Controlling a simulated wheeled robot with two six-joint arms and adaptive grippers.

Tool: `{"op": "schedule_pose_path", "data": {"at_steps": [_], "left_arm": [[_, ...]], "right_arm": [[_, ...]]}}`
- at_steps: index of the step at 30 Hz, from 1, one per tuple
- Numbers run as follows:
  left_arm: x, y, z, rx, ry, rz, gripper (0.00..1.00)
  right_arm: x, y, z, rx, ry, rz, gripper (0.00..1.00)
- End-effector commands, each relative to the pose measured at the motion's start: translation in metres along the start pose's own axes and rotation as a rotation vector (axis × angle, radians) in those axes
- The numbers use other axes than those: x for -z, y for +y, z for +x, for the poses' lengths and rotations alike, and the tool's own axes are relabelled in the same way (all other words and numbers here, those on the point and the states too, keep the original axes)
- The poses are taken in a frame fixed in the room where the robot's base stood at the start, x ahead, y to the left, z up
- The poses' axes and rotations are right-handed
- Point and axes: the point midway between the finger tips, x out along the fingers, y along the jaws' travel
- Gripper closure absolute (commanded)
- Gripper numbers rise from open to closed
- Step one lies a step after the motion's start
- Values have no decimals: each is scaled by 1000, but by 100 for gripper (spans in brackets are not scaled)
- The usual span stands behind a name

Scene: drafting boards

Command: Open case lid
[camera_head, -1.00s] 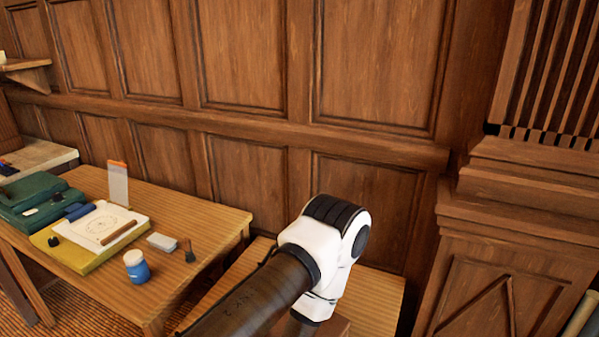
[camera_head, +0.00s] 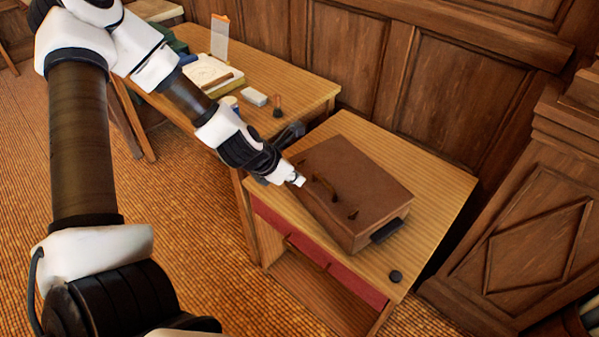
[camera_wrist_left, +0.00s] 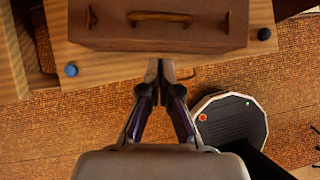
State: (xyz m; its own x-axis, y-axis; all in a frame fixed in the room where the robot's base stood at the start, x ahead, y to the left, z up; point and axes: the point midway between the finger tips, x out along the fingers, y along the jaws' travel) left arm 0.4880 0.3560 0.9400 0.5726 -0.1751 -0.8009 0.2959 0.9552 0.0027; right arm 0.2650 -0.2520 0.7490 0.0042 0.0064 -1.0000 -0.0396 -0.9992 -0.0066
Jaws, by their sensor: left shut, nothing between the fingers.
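A brown case (camera_head: 352,182) lies on the wooden stand with its lid down. My right gripper is not in view.
The wooden stand (camera_head: 440,197) has a red drawer front (camera_head: 322,262). A black round piece (camera_head: 395,277) sits on its front right corner, and a blue round piece (camera_wrist_left: 71,70) shows in the left wrist view. Another table with drawing things (camera_head: 208,72) stands at left.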

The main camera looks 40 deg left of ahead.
Motion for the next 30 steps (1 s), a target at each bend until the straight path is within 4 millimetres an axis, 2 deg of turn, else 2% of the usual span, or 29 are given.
{"op": "schedule_pose_path", "data": {"at_steps": [5, 11, 15, 18, 22, 30], "left_arm": [[-2, 2, 15, -7, -10, 10, 100], [0, 1, 56, -6, -6, 15, 100], [-2, 0, 80, -4, -6, 17, 100], [-4, 1, 91, -6, -7, 13, 100], [-5, 1, 98, -4, -8, 12, 100], [-5, 1, 98, -4, -8, 9, 100]], "right_arm": [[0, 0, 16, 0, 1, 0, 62], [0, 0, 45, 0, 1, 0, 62], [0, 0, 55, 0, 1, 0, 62], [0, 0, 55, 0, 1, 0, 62], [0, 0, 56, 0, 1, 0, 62], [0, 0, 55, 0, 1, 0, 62]]}}
